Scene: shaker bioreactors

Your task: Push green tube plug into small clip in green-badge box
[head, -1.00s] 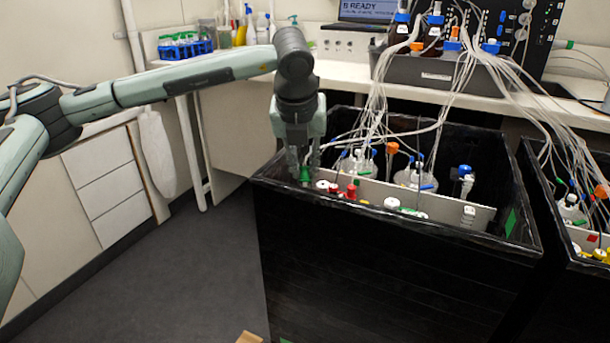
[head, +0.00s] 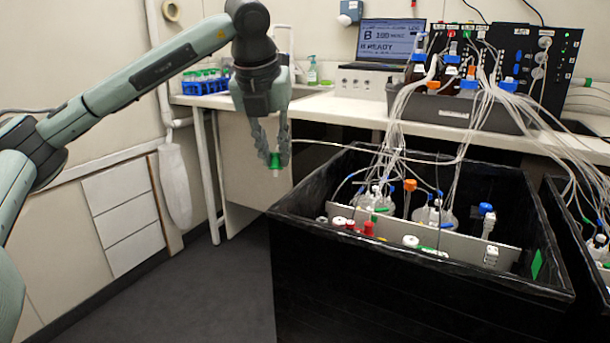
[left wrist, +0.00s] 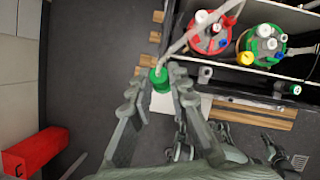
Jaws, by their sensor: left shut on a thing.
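The green tube plug (head: 276,161) is between the fingertips of my left gripper (head: 274,152), which is shut on it. They are in the air above and left of the near-left part of the black box (head: 420,285). In the left wrist view the plug (left wrist: 160,80) shows between the fingers, with a pale tube running from its top. The green badge (head: 537,264) is on the box's right wall. A light panel (head: 460,241) crosses the box, with red and white caps along it. I cannot make out the small clip. My right gripper is not visible.
Culture vessels with many pale tubes (head: 400,130) stand in the box behind the panel. A second black box is at the right edge. The bench behind holds a laptop (head: 390,42) and a blue tube rack (head: 205,86). Open floor (head: 200,290) lies left of the box.

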